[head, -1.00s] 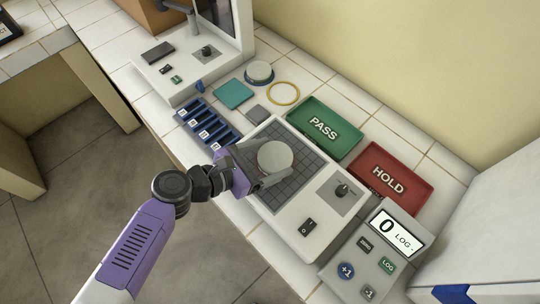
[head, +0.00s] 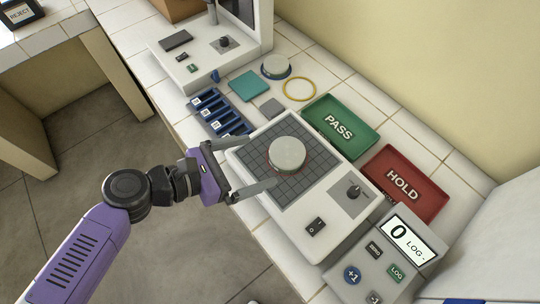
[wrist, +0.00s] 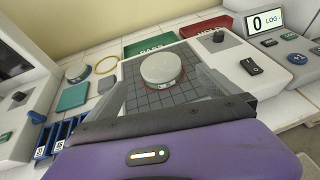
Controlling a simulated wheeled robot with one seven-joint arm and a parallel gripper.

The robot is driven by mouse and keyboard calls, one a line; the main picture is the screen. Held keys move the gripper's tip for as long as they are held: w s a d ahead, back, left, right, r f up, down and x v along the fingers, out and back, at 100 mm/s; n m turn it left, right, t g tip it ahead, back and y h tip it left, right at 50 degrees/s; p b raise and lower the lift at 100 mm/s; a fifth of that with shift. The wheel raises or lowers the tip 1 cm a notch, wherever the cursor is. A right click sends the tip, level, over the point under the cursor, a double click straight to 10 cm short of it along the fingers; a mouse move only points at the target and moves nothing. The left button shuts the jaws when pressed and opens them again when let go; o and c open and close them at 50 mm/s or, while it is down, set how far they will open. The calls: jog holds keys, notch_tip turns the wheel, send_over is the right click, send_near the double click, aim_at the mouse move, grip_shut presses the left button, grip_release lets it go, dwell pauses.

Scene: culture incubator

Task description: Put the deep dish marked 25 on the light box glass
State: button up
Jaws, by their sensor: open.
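A round, pale-lidded dish (head: 287,154) sits flat on the gridded light box glass (head: 262,190), with a thin red ring showing at its base. In the wrist view the dish (wrist: 162,68) has a small mark on its side, too small to read. My gripper (head: 262,164) is open and empty, on the near left side of the dish. Its two fingers point toward the dish, with a gap between them and it. A second round dish with a blue base (head: 276,66) stands at the back, beside a yellow ring.
Green PASS tray (head: 345,147) and red HOLD tray (head: 420,200) lie behind the light box. A blue slotted rack (head: 215,110), teal square (head: 244,86) and grey square (head: 271,108) lie to the left. A counter panel (head: 350,250) stands right.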

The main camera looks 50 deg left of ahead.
jog(key=shift+v, duration=1.6)
jog(key=s+d+f+n, duration=0.2)
jog(key=s+d+n, duration=0.2)
jog(key=d+n, duration=0.3)
jog(key=s+d+f+n+t, duration=0.1)
jog(key=s+d+f+n, duration=0.3)
jog(key=d, duration=0.6)
jog(key=s+d+f+n, duration=0.1)
jog(key=s+d+n, duration=0.2)
jog(key=d+n, duration=0.45)
jog(key=d+r+n+y, duration=0.1)
jog(key=d+r+n, duration=0.3)
jog(key=d+n, duration=0.6)
jog(key=d+r+n+y, duration=0.2)
jog(key=d+r+n, duration=0.2)
jog(key=d+n, duration=0.6)
jog(key=shift+d+r+t, duration=0.15)
jog(key=shift+d+t, duration=0.25)
jog(key=shift+d, duration=0.2)
